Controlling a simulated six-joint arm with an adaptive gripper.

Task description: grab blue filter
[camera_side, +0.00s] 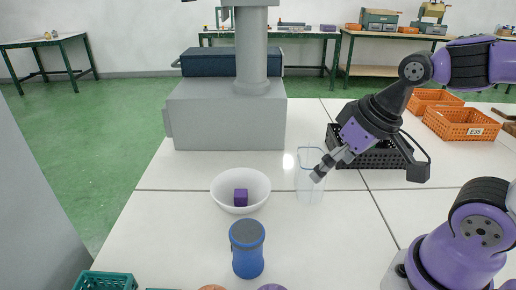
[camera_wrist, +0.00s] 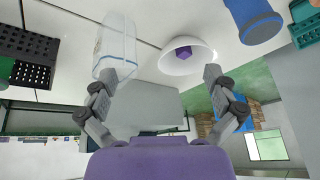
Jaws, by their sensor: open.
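The blue filter, a blue cylinder with a dark top rim (camera_side: 247,249), stands upright on the white table at the front middle of the side view. It also shows at the top right of the wrist view (camera_wrist: 252,18). My gripper (camera_side: 318,176) is near the clear container (camera_side: 310,178), behind and to the right of the blue filter and apart from it. In the wrist view my gripper (camera_wrist: 165,90) has its two fingers spread wide with nothing between them. The clear container (camera_wrist: 117,45) shows beside the left finger; I cannot tell whether they touch.
A white bowl (camera_side: 225,203) holding a purple cube (camera_side: 240,197) stands behind the blue filter. A black crate (camera_side: 376,157) and orange crates (camera_side: 461,124) are at the right. A green crate (camera_side: 105,281) is at the front left. The table left of the bowl is clear.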

